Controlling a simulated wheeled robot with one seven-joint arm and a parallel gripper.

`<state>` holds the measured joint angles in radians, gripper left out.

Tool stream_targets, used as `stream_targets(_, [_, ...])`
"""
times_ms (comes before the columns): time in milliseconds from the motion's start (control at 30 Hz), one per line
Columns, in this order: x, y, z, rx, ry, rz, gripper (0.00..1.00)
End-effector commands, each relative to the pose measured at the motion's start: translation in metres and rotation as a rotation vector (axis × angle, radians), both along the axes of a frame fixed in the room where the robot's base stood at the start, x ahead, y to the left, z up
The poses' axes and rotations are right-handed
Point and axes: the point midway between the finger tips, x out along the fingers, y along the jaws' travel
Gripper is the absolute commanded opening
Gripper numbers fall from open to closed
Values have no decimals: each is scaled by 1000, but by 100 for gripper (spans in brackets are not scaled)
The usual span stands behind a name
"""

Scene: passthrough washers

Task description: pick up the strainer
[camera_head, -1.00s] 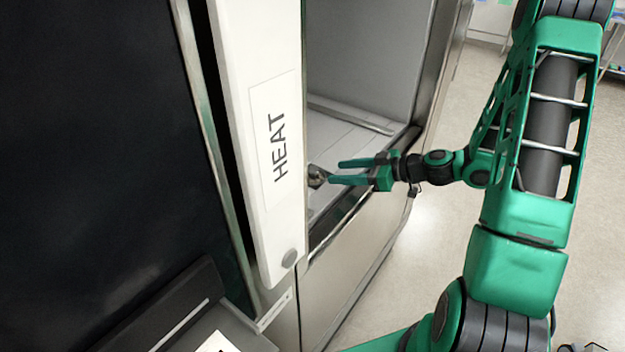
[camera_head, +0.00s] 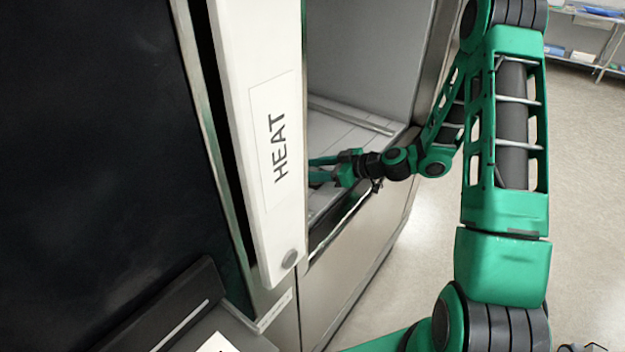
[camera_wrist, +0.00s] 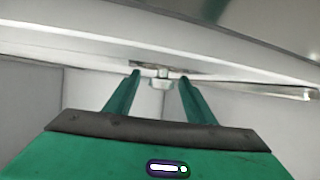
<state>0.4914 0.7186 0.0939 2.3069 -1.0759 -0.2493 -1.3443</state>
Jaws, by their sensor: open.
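My gripper (camera_head: 316,169) reaches into the opening of the steel washer, its fingertips at the edge of the white HEAT panel and partly hidden by it. In the wrist view its two green fingers (camera_wrist: 160,76) are apart. A small pale piece (camera_wrist: 161,83) shows between and beyond the fingertips; I cannot tell whether it is part of the strainer or of the chamber. The strainer cannot be clearly made out in either view now.
The white panel marked HEAT (camera_head: 270,140) stands close left of my gripper. The washer's front sill (camera_head: 345,222) runs below my wrist. The chamber floor (camera_head: 335,135) looks bare. Open floor (camera_head: 590,150) lies to the right.

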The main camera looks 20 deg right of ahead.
Motion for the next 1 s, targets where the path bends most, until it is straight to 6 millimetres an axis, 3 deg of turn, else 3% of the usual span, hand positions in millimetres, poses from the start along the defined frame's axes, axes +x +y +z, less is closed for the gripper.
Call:
stream_targets(167, [0, 0, 0, 0, 0, 0, 50])
stream_targets(367, [0, 0, 0, 0, 0, 0, 3])
stream_targets(767, [0, 0, 4, -1, -1, 1, 3])
stream_targets(1000, [0, 0, 24, -3, -5, 0, 3])
